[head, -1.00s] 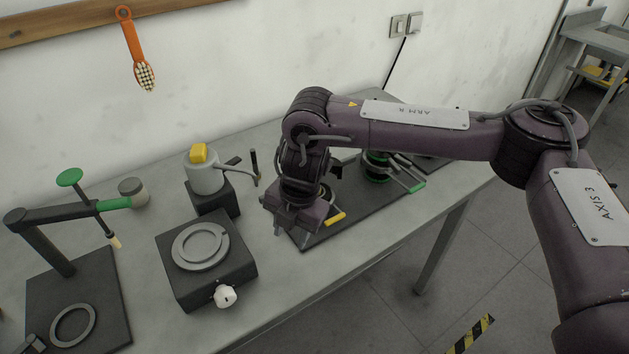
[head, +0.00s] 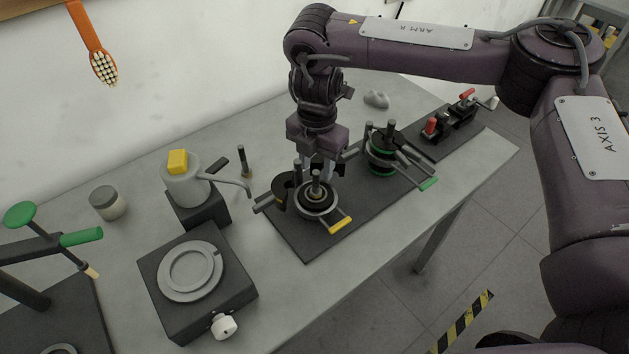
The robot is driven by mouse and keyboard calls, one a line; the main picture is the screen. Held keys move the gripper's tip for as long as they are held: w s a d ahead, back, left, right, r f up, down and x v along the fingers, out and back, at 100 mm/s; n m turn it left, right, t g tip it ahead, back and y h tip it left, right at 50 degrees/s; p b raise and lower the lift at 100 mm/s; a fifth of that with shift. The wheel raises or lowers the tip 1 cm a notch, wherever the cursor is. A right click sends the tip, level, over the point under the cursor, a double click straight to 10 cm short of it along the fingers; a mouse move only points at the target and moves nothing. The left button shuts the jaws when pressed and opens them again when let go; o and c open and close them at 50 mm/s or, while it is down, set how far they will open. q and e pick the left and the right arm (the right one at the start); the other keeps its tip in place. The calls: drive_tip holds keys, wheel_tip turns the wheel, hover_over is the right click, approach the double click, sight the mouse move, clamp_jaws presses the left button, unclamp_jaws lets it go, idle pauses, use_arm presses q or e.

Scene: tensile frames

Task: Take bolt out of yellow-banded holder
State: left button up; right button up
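The holder with the yellow-tipped handle (head: 340,226) stands on a dark base plate (head: 302,243) on the bench. A short grey bolt (head: 316,186) stands upright in the middle of its round ring (head: 316,205). My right gripper (head: 319,171) points down just above this holder, its pale fingers apart around the top of the bolt. I cannot tell whether a finger touches the bolt. The gripper partly hides the back of the holder. My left gripper is not in view.
A similar green-banded holder (head: 380,156) with upright pins stands close to the right. A dark cylinder (head: 285,187) sits close on the left. A grey pot with a yellow top (head: 186,181) and a ring plate (head: 190,271) stand further left. The bench front is clear.

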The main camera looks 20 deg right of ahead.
sight(315, 191)
drive_tip(key=f, duration=0.1)
drive_tip(key=f+p, duration=0.1)
drive_tip(key=f, duration=0.1)
drive_tip(key=shift+s+a+f, duration=0.2)
drive_tip(key=shift+s, duration=0.15)
wheel_tip(315, 191, down, 2)
drive_tip(key=shift+w+p, duration=0.1)
drive_tip(key=shift+p, duration=0.25)
drive_tip(key=c, duration=0.7)
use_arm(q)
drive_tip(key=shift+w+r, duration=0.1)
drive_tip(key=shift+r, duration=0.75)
use_arm(e)
clamp_jaws()
drive_tip(key=shift+r, duration=0.1)
